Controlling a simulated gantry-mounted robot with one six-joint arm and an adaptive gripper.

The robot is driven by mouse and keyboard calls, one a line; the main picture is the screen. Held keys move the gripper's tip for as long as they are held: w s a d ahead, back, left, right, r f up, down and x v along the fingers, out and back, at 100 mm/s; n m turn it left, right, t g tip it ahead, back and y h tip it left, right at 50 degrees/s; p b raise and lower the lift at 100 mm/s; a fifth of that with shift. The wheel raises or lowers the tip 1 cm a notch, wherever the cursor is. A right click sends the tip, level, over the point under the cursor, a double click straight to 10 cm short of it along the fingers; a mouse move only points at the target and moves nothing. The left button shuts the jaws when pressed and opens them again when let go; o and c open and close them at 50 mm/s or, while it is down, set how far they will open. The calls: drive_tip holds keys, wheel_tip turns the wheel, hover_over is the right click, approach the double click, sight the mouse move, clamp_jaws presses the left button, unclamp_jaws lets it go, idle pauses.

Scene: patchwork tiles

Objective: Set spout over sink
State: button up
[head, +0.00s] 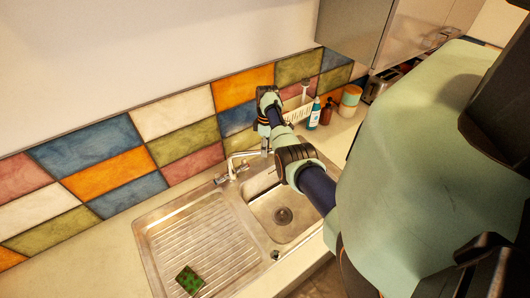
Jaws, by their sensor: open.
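The chrome tap (231,171) stands at the back rim of the sink, beside the wall tiles. Its pale spout (246,153) reaches to the right, and its end is close to my arm's forearm in the picture. I cannot tell whether the spout's end lies over the bowl or over the back rim. The sink bowl (283,214) is in front of and to the right of the tap, with a round drain in it. My arm reaches from the right across the bowl, with its wrist near the tiles. My gripper's fingers cannot be made out; they seem hidden behind the arm.
The ribbed drainboard (205,240) lies left of the bowl, with a green sponge (189,280) at its front. A white rack (298,113), a blue bottle (314,115), a brown bottle (327,112) and a jar (350,98) stand behind the arm. The left counter is clear.

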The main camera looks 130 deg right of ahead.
drive_tip(key=r, duration=0.5)
drive_tip(key=shift+s+d+r, duration=0.1)
drive_tip(key=shift+s+d, duration=0.2)
drive_tip(key=shift+s, duration=0.1)
drive_tip(key=shift+w, duration=0.1)
